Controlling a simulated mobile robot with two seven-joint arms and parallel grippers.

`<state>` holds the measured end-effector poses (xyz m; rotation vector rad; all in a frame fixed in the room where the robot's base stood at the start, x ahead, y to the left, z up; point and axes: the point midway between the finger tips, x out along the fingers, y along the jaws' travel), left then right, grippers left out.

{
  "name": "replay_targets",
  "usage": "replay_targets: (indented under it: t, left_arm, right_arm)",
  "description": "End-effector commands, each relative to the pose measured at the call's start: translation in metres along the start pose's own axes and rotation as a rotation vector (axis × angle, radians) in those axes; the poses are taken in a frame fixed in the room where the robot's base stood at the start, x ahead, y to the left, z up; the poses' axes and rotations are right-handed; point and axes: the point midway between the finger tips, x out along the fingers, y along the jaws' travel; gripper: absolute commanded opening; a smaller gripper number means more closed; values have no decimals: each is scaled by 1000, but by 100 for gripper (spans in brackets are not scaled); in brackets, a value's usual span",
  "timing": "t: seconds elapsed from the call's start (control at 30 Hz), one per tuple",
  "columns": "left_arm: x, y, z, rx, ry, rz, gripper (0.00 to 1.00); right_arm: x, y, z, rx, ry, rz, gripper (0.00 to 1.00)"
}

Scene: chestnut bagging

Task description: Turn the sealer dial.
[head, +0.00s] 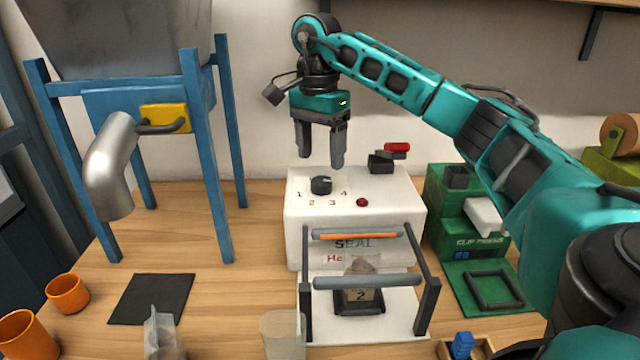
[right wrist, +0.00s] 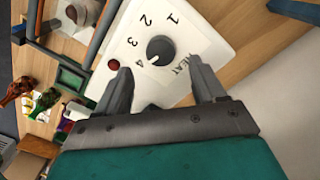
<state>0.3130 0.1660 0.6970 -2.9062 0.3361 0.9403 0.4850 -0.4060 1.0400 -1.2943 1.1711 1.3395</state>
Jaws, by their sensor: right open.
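The white sealer (head: 390,212) stands at the middle of the table. Its black dial (head: 321,185) sits on the top face with the numbers 1 to 4 around it. A red button (head: 361,202) is to the right of the dial. My right gripper (head: 320,160) is open and empty, above the dial and apart from it. In the right wrist view the dial (right wrist: 160,49) shows beyond and between the open fingertips (right wrist: 160,80), with a light mark on it; I cannot tell exactly which number it points at. My left gripper is not in view.
A bag marked 2 (head: 361,268) stands in the sealer's front frame below the bars. A green clip press (head: 465,215) is at the right. A blue stand (head: 205,150) with a metal spout (head: 110,165) is at the left. Orange cups (head: 68,293) and a dark mat (head: 152,299) lie front left.

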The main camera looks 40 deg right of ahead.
Motion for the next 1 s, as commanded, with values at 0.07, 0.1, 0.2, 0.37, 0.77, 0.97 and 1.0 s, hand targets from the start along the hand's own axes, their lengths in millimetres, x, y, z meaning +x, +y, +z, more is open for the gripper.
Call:
replay_targets:
  t: [0.07, 0.1, 0.2, 0.37, 0.77, 0.97, 1.0]
  left_arm:
    - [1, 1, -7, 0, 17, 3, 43]
    - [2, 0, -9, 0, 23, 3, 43]
    - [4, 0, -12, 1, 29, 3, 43]
    - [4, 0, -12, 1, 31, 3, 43]
    - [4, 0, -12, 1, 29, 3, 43]
    - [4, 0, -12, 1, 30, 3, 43]
    - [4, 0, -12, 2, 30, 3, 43]
  right_arm:
    - [17, 1, 0, 1, 1, 2, 69]
    - [24, 1, 0, 1, 0, 2, 69]
    - [39, 1, 0, 1, 1, 1, 69]
    - [52, 0, 0, 1, 1, 0, 69]
    - [55, 0, 0, 0, 0, -2, 64]
    - [55, 0, 0, 0, 0, -2, 45]
    - [55, 0, 0, 0, 0, -2, 42]
